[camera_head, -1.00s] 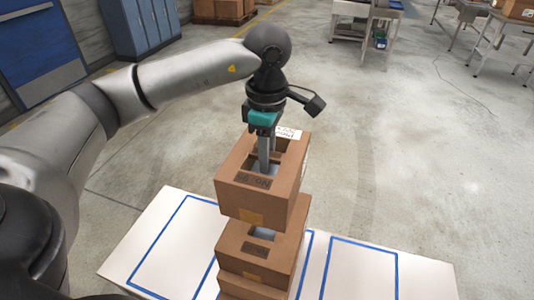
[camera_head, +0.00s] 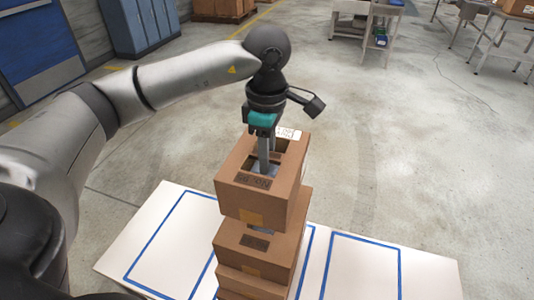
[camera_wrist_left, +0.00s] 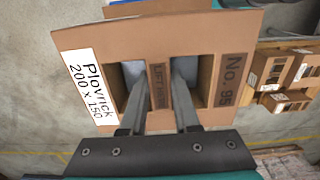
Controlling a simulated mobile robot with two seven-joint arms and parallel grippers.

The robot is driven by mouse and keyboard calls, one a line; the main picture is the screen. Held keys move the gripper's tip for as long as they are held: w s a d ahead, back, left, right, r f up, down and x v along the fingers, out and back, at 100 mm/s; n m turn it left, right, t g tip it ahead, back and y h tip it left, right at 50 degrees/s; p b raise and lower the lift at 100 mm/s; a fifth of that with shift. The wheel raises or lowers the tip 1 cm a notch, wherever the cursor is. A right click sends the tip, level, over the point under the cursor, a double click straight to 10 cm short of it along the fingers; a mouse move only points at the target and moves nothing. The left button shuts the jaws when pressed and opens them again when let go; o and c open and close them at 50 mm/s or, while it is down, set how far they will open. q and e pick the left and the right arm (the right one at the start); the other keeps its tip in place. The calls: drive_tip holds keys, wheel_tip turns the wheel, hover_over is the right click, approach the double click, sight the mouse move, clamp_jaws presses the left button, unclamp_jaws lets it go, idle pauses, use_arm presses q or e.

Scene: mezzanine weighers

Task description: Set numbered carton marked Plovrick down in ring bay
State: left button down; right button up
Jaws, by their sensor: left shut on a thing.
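The brown carton marked Plovrick (camera_head: 236,200) hangs in my left gripper (camera_head: 264,158). In the left wrist view its white label reads "Plovrick 200 x 150", and "No. 95" seems printed opposite. The fingers pass into two top openings and are shut on the strip between them. The carton is roughly level above a stack of brown cartons (camera_head: 232,237); whether they touch is unclear. The stack stands in the middle of a white surface (camera_head: 425,275) with blue-outlined bays. The left bay (camera_head: 170,245) and right bay (camera_head: 362,270) look empty in their visible parts. My right gripper is not in view.
The stack covers most of the middle bay outline. My left arm hides part of the surface's left side. Grey tables (camera_head: 352,22), a blue cabinet (camera_head: 140,25) and brown boxes (camera_head: 218,8) stand far back. The floor behind the white surface is clear.

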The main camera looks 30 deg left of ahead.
use_arm(q)
drive_tip(key=shift+f+b, duration=3.35)
drive_tip(key=shift+f, duration=0.8)
drive_tip(key=shift+f, duration=0.2)
drive_tip(key=c, duration=0.6)
unclamp_jaws()
drive_tip(key=shift+o, duration=0.2)
wheel_tip(320, 180, up, 15)
drive_tip(key=shift+r+p, duration=0.1)
drive_tip(key=shift+p, duration=0.95)
